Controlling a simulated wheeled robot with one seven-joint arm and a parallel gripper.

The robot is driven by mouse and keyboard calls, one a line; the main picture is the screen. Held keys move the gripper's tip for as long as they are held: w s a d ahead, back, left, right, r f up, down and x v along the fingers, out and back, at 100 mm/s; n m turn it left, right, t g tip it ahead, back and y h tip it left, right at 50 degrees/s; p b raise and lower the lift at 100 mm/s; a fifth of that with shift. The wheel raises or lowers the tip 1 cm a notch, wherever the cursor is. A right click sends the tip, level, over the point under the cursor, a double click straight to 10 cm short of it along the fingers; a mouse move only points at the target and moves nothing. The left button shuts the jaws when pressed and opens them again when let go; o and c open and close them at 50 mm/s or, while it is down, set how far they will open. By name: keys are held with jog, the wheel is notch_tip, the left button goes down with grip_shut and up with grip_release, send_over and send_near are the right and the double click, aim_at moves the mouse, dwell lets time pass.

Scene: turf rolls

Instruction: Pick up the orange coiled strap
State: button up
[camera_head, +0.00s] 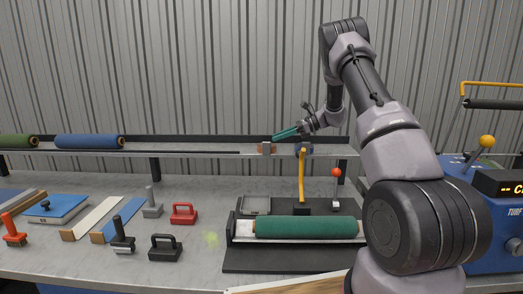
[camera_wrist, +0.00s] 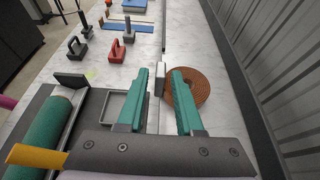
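The orange coiled strap (camera_wrist: 198,88) lies flat on the raised shelf in the wrist view, a brownish-orange disc near the corrugated wall. In the head view only a low edge of brownish orange shows on the shelf, beside a small pale upright plate. My gripper (camera_wrist: 159,72) has two teal fingers, spread apart with nothing held between them. The right finger covers part of the coil's left side in the wrist view; the left finger is clear of it. In the head view my gripper (camera_head: 287,133) is above the shelf. I cannot tell the exact height gap.
A small pale upright plate (camera_wrist: 160,79) stands at the coil's left edge. A yellow lever (camera_head: 302,175) rises in front of the shelf, above a green roll (camera_head: 305,227). Blue (camera_head: 92,141) and olive (camera_head: 15,141) rolls lie on the shelf at left. Red (camera_head: 183,213) and black-handled tools stand on the bench.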

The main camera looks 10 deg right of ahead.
aim_at(260, 146)
jog(key=x, duration=0.3)
jog(key=shift+a+f, duration=0.2)
jog(key=shift+a, duration=0.1)
jog(key=shift+d+f+x, duration=0.1)
jog(key=shift+f+x, duration=0.05)
jog(key=shift+x, duration=0.75)
jog(key=shift+d+f+x, duration=0.1)
jog(key=shift+f+x, duration=0.1)
jog(key=shift+x, duration=0.65)
jog(key=shift+d+f+x, duration=0.1)
jog(key=shift+f+x, duration=0.05)
jog(key=shift+x, duration=0.75)
jog(key=shift+w, duration=0.15)
grip_shut()
